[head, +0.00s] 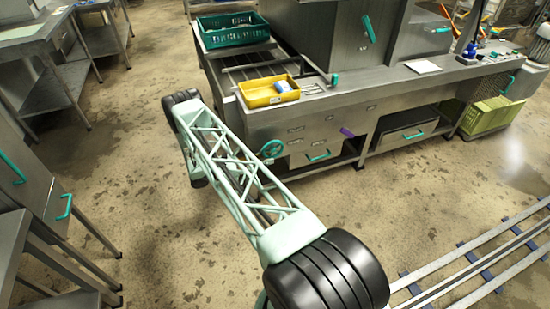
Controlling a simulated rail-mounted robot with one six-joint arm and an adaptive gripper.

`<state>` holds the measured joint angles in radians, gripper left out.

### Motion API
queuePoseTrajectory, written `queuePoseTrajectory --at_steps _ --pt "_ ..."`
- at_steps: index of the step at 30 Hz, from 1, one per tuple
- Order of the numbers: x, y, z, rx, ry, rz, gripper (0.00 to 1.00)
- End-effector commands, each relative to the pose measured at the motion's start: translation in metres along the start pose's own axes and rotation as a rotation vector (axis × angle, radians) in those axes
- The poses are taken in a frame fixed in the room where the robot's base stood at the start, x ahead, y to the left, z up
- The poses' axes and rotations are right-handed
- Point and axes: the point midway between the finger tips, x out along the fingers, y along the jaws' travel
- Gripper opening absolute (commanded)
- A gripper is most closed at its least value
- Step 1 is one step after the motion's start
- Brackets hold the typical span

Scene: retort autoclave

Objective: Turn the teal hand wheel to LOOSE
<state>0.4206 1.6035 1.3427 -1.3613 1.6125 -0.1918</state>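The teal hand wheel (271,149) is on the front of the steel bench, below the yellow tray. It shows just behind the edge of my arm's lattice link, and its lower part is close to or behind that link in the picture. No LOOSE marking can be read at this size. My arm reaches from the bottom right up to the left, across the floor in front of the bench. Dark parts of my arm show beyond the link, but my gripper's fingers cannot be made out.
A purple lever (347,132) and teal drawer handle (318,155) are right of the wheel. A yellow-green crate (488,116) stands far right. Floor at left is clear.

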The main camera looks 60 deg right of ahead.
Motion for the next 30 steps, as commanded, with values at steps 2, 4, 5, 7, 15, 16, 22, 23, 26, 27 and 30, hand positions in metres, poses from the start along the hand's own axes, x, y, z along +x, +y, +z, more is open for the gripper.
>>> queuePoseTrajectory --at_steps 2,4,5,7,15,16,22,23,26,27,30 --pt "0.011 0.0 -0.001 0.001 0.0 -0.002 0.23" --pt "0.019 0.0 -0.001 0.001 0.001 -0.001 0.23" --pt "0.023 0.0 -0.001 0.001 0.001 -0.001 0.23" --pt "0.029 0.0 -0.001 0.001 0.001 -0.001 0.23" --pt "0.046 0.001 0.0 0.001 0.001 0.0 0.23" --pt "0.046 0.001 0.0 0.001 0.001 0.0 0.23" --pt "0.048 0.001 0.0 0.001 0.001 0.0 0.23" --pt "0.048 0.001 0.0 0.001 0.001 0.0 0.23" --pt "0.048 0.001 0.0 0.001 0.001 0.0 0.23" --pt "0.048 0.001 0.0 0.001 0.001 0.0 0.21" --pt "0.048 0.0 0.0 0.001 0.001 0.0 0.12"
